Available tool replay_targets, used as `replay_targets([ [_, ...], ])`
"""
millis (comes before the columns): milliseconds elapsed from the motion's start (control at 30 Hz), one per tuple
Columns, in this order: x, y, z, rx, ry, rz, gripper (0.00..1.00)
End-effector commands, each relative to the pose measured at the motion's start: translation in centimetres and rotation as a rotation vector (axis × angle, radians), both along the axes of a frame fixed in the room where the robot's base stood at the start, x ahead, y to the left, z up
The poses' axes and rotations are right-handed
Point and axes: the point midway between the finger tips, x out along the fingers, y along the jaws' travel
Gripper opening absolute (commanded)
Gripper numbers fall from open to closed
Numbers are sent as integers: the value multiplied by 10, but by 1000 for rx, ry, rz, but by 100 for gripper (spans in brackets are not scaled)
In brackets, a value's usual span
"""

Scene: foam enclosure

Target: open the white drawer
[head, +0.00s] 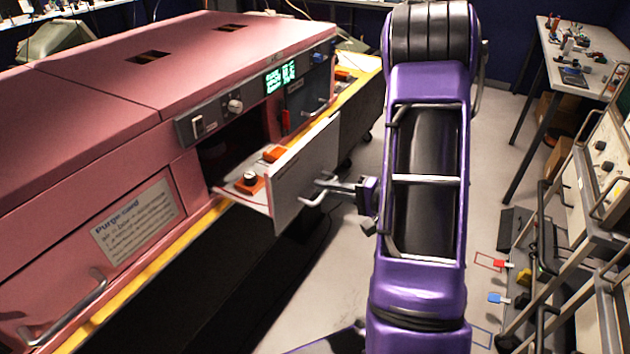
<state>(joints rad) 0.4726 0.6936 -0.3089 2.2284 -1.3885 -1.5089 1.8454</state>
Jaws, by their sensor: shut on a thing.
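The white drawer (302,168) stands pulled well out of the pink cabinet (150,85), left of the picture's middle. Its pale front panel faces right. Orange pieces with knobs (248,183) show inside it. My gripper (322,187) is at the drawer's metal handle (314,200) and shut on it. My purple arm reaches in from the right and hides part of the floor behind.
The cabinet has a yellow edge (140,278) and a lower-left panel with a handle (68,318). A table with small items (585,60) stands at the upper right. A metal-framed rack (600,210) stands at the right. Grey floor (325,275) is clear below the drawer's right side.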

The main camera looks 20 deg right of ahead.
Motion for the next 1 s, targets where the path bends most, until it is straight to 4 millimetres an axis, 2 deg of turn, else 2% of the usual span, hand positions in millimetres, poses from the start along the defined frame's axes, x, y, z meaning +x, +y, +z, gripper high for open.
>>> replay_targets([
  [433,-2,-3,1,0,-3,-1,0],
  [467,-2,-3,1,0,-3,-1,20],
  [600,-2,-3,1,0,-1,0,44],
  [1000,-8,-7,2,-1,-1,-1,44],
])
